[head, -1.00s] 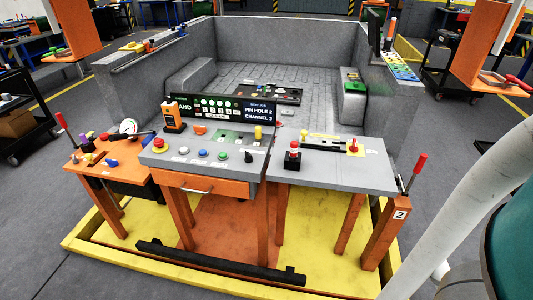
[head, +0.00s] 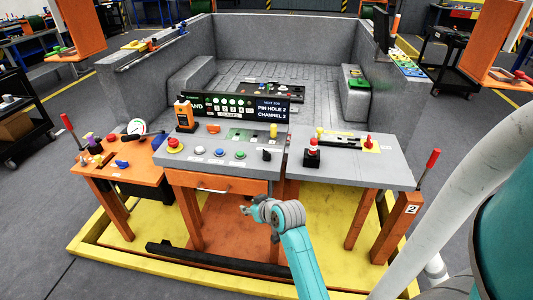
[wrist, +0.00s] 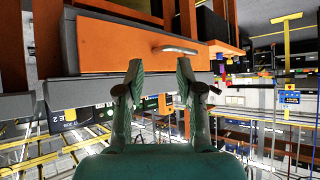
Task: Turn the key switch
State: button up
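A small black upright knob (head: 266,154), which looks like the key switch, stands at the right end of the front row on the grey console (head: 215,174). Its exact turn position is too small to tell. My gripper (head: 246,207) is in front of the console, below its top and near the orange drawer (head: 208,184), apart from the knob. In the wrist view my gripper (wrist: 158,72) has its two fingers spread with nothing between them. The orange drawer front (wrist: 115,44) and its handle show beyond the fingertips; the knob is not seen there.
Left of the knob are a red button (head: 175,146), a blue button (head: 220,152) and a green button (head: 240,155). A display (head: 235,107) stands behind. On the right table is a red-topped black switch box (head: 312,154). A black bar (head: 210,257) lies low in front.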

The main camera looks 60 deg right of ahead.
jog(key=w+d+r, duration=0.1)
jog(key=d+r, duration=0.6)
jog(key=d, duration=0.3)
jog(key=g, duration=0.1)
send_near(267, 151)
jog(key=x, duration=1)
jog(key=shift+f, duration=0.2)
grip_shut()
